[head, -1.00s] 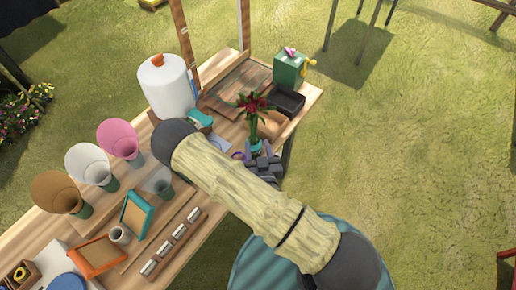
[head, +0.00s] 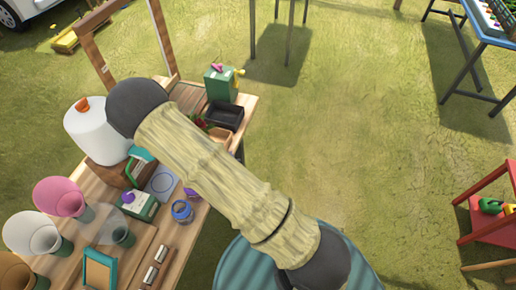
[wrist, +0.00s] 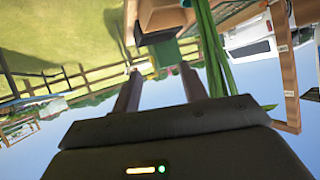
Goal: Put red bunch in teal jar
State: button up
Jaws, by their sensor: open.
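Only a bit of the red bunch (head: 203,122) shows in the head view, at the upper edge of my arm, which covers the rest. In the wrist view its long green stems (wrist: 212,50) run upward beside the right finger. My gripper (wrist: 160,80) is open, with a clear gap between its fingers, and the stems do not appear to lie in that gap. My arm hides the gripper in the head view. The teal jar cannot be made out now; my arm covers the spot below the bunch.
A small blue jar (head: 182,212) and a green box (head: 140,206) stand left of my arm. A black tray (head: 225,116) and a green canister (head: 221,83) are at the table's far end. A white dispenser (head: 98,130) and several cones crowd the left.

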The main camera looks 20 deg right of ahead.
jog(key=s+d+r+n+g+y, duration=0.1)
jog(key=s+d+r+g, duration=0.3)
jog(key=s+r, duration=0.2)
jog(key=s+d+r+n+g+y, duration=0.1)
jog(key=s+d+r+g, duration=0.3)
jog(key=r, duration=0.6)
jog(key=shift+s+r+n+g, duration=0.15)
jog(key=shift+s+n+g, duration=0.6)
jog(key=shift+s, duration=0.3)
jog(key=shift+d, duration=0.1)
